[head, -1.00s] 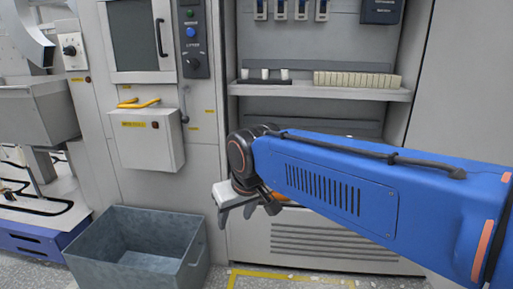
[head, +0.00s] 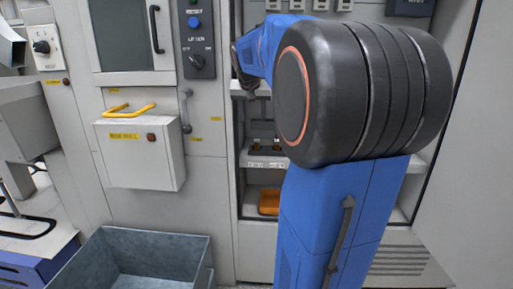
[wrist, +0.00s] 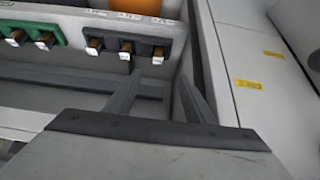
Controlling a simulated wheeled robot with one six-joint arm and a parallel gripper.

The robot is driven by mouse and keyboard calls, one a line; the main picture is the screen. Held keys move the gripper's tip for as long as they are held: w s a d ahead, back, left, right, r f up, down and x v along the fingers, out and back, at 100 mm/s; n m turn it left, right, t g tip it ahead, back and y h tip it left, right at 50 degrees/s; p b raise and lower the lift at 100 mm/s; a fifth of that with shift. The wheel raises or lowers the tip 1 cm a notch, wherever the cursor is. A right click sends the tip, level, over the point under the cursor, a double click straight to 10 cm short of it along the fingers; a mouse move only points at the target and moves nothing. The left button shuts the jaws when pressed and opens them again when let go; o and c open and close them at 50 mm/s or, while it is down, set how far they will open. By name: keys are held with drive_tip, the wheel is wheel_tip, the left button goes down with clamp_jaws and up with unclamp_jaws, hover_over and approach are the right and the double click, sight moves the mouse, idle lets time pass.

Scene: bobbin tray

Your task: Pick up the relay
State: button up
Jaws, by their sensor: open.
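I cannot single out the relay with certainty. In the wrist view a dark holder (wrist: 125,47) carries a few small brown pieces with white ends, and a green holder (wrist: 30,37) with similar pieces is left of it. My gripper (wrist: 160,75) is open and empty, its two dark fingers apart, with the tips just below and right of the dark holder in the picture. In the head view my arm reaches into the cabinet and its large joint covers much of the shelves.
An orange bin (head: 269,203) sits on a lower cabinet shelf. An orange object (wrist: 135,5) shows at the wrist view's top edge. The cabinet's side wall stands close to the right finger. A grey open crate (head: 150,240) stands on the floor at lower left.

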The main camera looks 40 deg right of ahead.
approach(256, 141)
drive_tip(key=x, duration=0.4)
drive_tip(key=shift+w+d+f, duration=0.2)
drive_tip(key=shift+w+f, duration=0.05)
drive_tip(key=shift+w, duration=0.1)
drive_tip(key=shift+x, duration=2.65)
drive_tip(key=shift+s+d, duration=0.1)
drive_tip(key=shift+s, duration=0.1)
drive_tip(key=c, duration=1.1)
